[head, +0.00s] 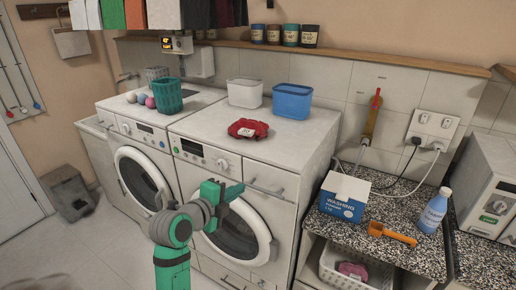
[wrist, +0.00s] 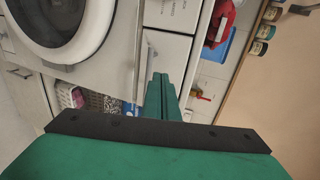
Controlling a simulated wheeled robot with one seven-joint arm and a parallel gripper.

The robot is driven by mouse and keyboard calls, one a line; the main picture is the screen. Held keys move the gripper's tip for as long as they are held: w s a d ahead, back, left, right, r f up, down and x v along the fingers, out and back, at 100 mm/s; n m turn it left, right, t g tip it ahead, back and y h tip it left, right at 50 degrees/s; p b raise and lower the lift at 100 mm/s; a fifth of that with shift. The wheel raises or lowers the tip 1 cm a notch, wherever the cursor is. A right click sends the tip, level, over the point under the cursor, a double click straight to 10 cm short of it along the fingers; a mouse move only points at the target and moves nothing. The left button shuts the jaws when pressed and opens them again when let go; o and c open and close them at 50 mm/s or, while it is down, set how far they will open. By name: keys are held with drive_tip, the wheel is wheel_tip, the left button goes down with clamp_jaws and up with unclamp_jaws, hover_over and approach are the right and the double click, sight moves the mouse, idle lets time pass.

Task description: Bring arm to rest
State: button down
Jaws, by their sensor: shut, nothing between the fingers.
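My gripper (head: 232,191) is in front of the right washing machine (head: 283,185) in the head view, near the upper part of its round door. In the wrist view my gripper (wrist: 162,88) shows with its green fingers together and nothing between them. My arm is bent and raised from the bottom of the head view. A red folded cloth (head: 248,128) lies on top of the right machine, apart from my gripper. Part of the cloth (wrist: 222,22) also shows in the wrist view.
A white tub (head: 245,93) and a blue tub (head: 292,101) stand on the right machine; a green basket (head: 167,95) stands on the left one. A washing powder box (head: 343,197), orange scoop (head: 391,234) and bottle (head: 434,211) stand on the speckled counter.

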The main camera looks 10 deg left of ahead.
drive_tip(key=s+d+f+n+t+y, duration=0.1)
drive_tip(key=s+d+f+n, duration=0.25)
drive_tip(key=f, duration=0.25)
drive_tip(key=s+d+f+n+t+y, duration=0.1)
drive_tip(key=s+d+f+n, duration=0.2)
drive_tip(key=f+n, duration=0.3)
drive_tip(key=s+d+f+n+y, duration=0.1)
drive_tip(key=s+d+f+n, duration=0.25)
drive_tip(key=f, duration=0.35)
drive_tip(key=s+d+f+n+y, duration=0.3)
drive_tip(key=s+f+n, duration=0.45)
drive_tip(key=s, duration=0.65)
drive_tip(key=s+r+n, duration=0.2)
drive_tip(key=s+r, duration=0.1)
drive_tip(key=s, duration=2.2)
drive_tip(key=shift+d, duration=0.2)
drive_tip(key=shift+w, duration=0.1)
